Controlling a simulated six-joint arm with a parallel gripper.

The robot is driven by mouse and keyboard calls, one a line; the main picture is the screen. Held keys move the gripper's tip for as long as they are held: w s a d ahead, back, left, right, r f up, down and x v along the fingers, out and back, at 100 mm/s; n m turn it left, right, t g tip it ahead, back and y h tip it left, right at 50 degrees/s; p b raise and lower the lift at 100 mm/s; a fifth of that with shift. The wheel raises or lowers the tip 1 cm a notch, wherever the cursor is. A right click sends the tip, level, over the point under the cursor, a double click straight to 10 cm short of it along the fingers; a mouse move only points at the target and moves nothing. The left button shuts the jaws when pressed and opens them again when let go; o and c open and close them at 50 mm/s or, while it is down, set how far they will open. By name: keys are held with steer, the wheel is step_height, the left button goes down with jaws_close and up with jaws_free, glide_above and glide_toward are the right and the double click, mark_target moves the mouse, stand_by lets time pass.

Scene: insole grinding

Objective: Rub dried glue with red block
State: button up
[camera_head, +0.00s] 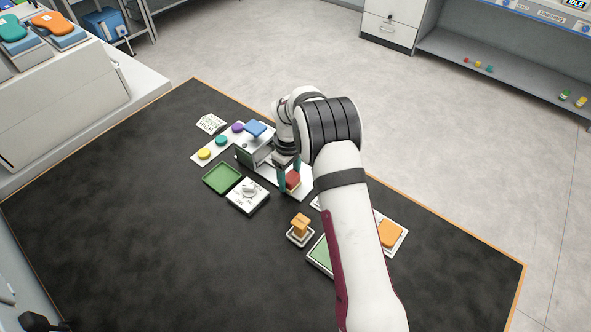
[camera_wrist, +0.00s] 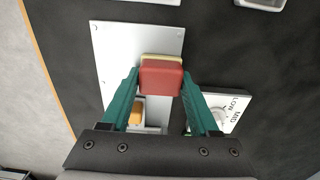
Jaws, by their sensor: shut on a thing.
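A red block (camera_wrist: 161,77) with a pale yellowish layer on one side is held between the green fingers of my gripper (camera_wrist: 160,80) in the wrist view. In the head view the red block (camera_head: 292,180) is at the fingertips of my gripper (camera_head: 289,176), over the near right end of a white plate (camera_head: 304,191). The plate also shows beneath the block in the wrist view (camera_wrist: 110,50). I cannot tell whether the block touches the plate. No dried glue is clearly visible.
A grey machine with a blue top (camera_head: 256,129) stands just left of my gripper. A dial box (camera_head: 247,196), a green tray (camera_head: 221,178) and an orange block on a stand (camera_head: 300,225) are nearby. The front left of the black mat (camera_head: 130,250) is clear.

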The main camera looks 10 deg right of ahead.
steer(key=shift+s+a, duration=0.4)
steer(key=shift+s, duration=0.1)
steer(key=shift+w+d, duration=3)
steer(key=shift+w, duration=0.05)
steer(key=shift+w+d+r, duration=0.1)
step_height(320, 180, up, 8)
